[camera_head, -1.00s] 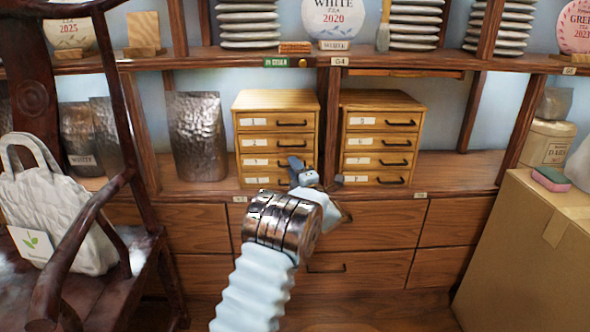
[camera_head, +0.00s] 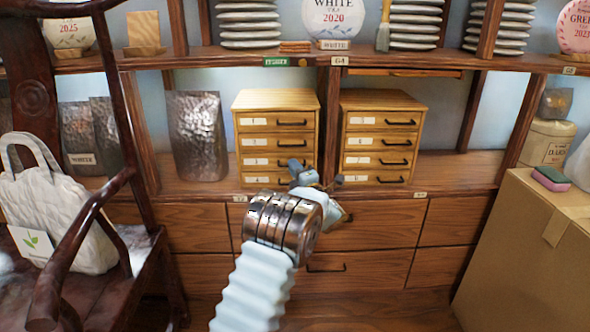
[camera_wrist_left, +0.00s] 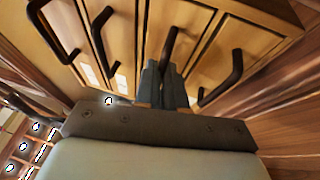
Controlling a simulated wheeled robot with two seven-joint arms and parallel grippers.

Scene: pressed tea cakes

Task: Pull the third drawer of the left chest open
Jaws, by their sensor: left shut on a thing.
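The left chest (camera_head: 277,101) is a small light wood chest with several stacked drawers, white labels and dark bar handles. It stands on the shelf. Its third drawer (camera_head: 262,162) from the top shows no clear gap at its front. My left gripper (camera_head: 296,166) is in front of that drawer's right side and covers its handle. In the left wrist view the fingertips (camera_wrist_left: 163,72) are shut on the third drawer's handle (camera_wrist_left: 170,42), with the bottom drawer's handle (camera_wrist_left: 222,80) free to the right. My right gripper is not in view.
A similar right chest (camera_head: 383,101) stands close by on the same shelf. A silver pouch (camera_head: 196,135) stands left of the left chest. Larger drawers (camera_head: 385,228) lie below the shelf. A dark chair (camera_head: 130,245) with a white bag (camera_head: 65,215) is at left, a cardboard box (camera_head: 525,250) at right.

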